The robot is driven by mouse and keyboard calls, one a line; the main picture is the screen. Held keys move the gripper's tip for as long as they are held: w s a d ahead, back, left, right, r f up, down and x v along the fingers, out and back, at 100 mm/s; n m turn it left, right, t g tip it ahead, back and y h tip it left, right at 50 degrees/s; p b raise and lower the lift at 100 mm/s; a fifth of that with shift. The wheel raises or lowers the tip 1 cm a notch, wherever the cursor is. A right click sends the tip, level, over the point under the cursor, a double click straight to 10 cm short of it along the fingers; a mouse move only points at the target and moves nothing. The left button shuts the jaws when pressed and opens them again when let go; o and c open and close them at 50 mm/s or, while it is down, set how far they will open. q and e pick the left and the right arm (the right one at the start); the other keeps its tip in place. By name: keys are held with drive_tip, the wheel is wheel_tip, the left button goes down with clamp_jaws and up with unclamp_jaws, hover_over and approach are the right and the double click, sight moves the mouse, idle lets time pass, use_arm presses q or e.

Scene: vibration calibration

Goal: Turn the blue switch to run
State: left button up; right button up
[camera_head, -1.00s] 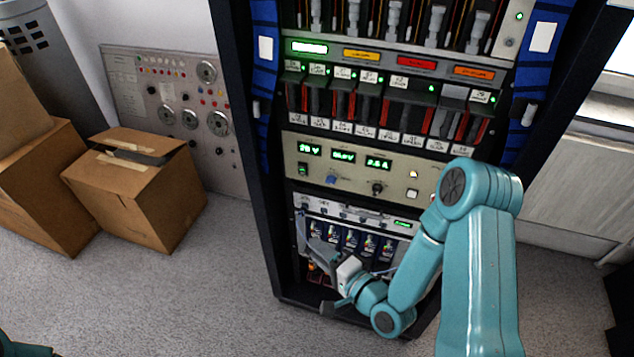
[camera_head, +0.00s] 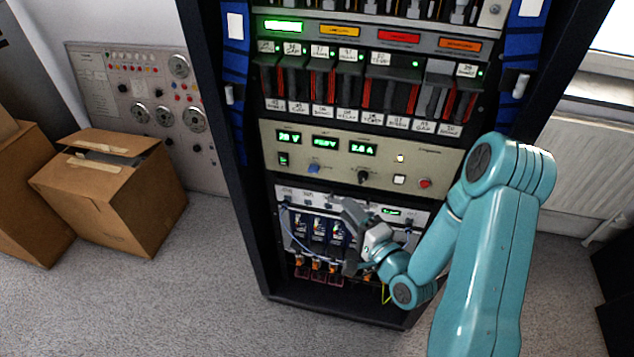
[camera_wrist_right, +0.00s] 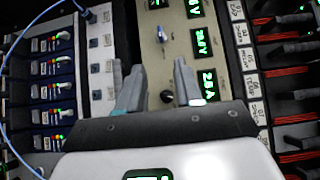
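The blue switch (camera_head: 314,168) is a small blue knob on the beige panel (camera_head: 440,160) of the rack, below the green number displays. It also shows near the top of the right wrist view (camera_wrist_right: 162,34). My right gripper (camera_head: 347,238) is in front of the rack, below and right of the blue switch, apart from it. In the right wrist view its two fingers (camera_wrist_right: 149,68) are spread with nothing between them, below the blue switch in the picture. The switch's labels are too small to read. My left gripper is not in view.
A black knob (camera_head: 363,177), a white button (camera_head: 399,180) and a red button (camera_head: 425,183) share the panel. Below are blue-black modules (camera_head: 318,231) with thin cables. A cardboard box (camera_head: 112,200) stands on the floor left of the rack.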

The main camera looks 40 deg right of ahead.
sight(316, 173)
drive_tip(key=w, duration=0.4)
drive_tip(key=w+b, duration=0.1)
drive_tip(key=w, duration=0.4)
drive_tip(key=w+d, duration=0.1)
drive_tip(key=w, duration=0.4)
drive_tip(key=shift+b, duration=0.4)
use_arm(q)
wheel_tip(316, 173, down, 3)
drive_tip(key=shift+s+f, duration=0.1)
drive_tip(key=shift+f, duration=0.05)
use_arm(e)
clamp_jaws()
